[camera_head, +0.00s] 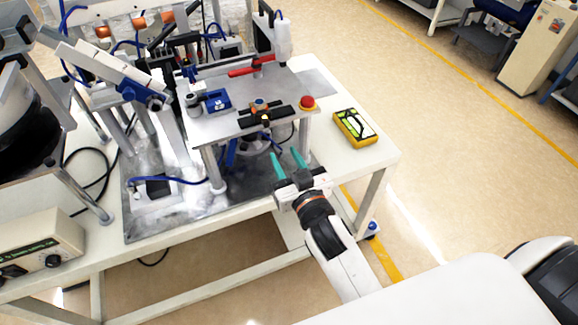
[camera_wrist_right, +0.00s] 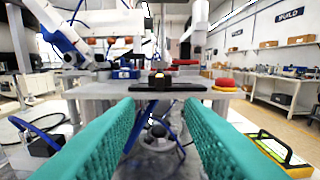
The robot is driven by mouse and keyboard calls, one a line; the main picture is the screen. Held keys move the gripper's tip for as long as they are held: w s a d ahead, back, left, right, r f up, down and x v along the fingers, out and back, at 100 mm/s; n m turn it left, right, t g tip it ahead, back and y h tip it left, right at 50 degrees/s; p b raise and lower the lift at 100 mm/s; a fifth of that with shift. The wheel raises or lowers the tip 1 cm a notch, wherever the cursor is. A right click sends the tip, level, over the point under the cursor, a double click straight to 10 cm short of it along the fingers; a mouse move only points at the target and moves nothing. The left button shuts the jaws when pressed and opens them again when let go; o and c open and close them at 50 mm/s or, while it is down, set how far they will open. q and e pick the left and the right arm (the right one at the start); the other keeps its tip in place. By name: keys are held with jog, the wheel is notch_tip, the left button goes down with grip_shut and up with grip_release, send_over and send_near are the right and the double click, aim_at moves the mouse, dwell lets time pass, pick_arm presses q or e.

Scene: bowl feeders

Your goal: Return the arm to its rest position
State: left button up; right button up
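My right gripper (camera_head: 288,164) reaches in from the bottom right and stands at the front edge of the white table (camera_head: 374,165). Its two teal fingers are spread apart, with nothing between them. In the right wrist view the open fingers (camera_wrist_right: 160,130) point toward the space under the raised metal plate (camera_wrist_right: 95,90). The arm is stretched out toward the machine.
A red button (camera_head: 307,102) sits on the plate's right corner. A yellow device (camera_head: 352,128) lies on the table to the right. A control box (camera_head: 38,246) stands at the left. Open floor (camera_head: 450,140) lies to the right.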

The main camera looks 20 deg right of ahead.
jog(key=shift+s, duration=0.7)
jog(key=s+f+n+g, duration=0.1)
jog(key=s+f+g, duration=0.2)
jog(key=f, duration=0.9)
jog(key=s+f+g, duration=0.3)
jog(key=s+f, duration=0.1)
jog(key=f, duration=0.9)
jog(key=s+f+n+g, duration=0.1)
jog(key=s+f+g, duration=0.2)
jog(key=f, duration=0.9)
jog(key=s+d+f+g, duration=0.2)
jog(key=s+f, duration=0.4)
jog(key=s, duration=0.3)
jog(key=s+d+f+g, duration=0.3)
jog(key=s+f, duration=0.3)
jog(key=s, duration=0.3)
jog(key=s+d+f+g, duration=0.2)
jog(key=s+f, duration=0.4)
jog(key=s, duration=0.4)
jog(key=shift+d+f+g+h, duration=0.2)
jog(key=shift+d+g+h, duration=0.1)
jog(key=shift+g, duration=0.2)
jog(key=shift+o, duration=0.5)
jog(key=shift+a, duration=0.1)
